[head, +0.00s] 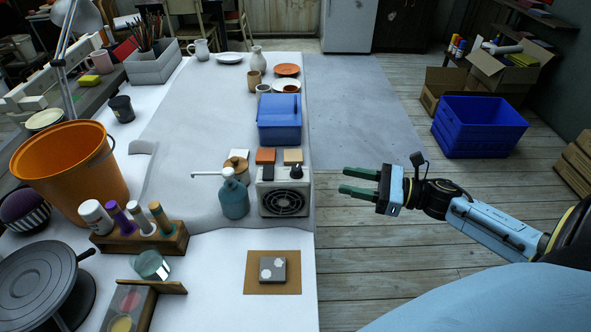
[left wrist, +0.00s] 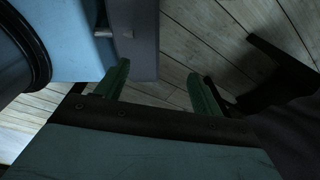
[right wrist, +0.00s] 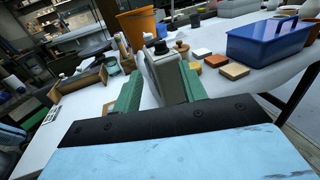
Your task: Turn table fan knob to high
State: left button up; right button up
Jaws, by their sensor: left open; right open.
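The small table fan (head: 284,192) stands near the right edge of the white table, a pale box with a dark round grille on its front. Its dark knob (head: 296,172) sits on the top. In the right wrist view the fan (right wrist: 167,78) shows beyond and between my fingers, with the knob (right wrist: 161,47) on top. My right gripper (head: 361,182) is open and empty, to the right of the fan, past the table edge and apart from it. My left gripper (left wrist: 160,92) is open and empty over the wooden floor. The knob's setting is too small to read.
A teal bottle (head: 234,196) stands just left of the fan, and orange and tan blocks (head: 265,156) lie behind it. A blue toolbox (head: 279,120) is farther back. A brown board (head: 272,272) with a grey block lies in front. Open floor is to the right.

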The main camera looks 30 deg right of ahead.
aim_at(296, 168)
jog(key=x, duration=1.3)
jog(key=shift+w+a, duration=0.1)
jog(key=shift+a, duration=0.05)
jog(key=shift+p, duration=0.3)
grip_shut()
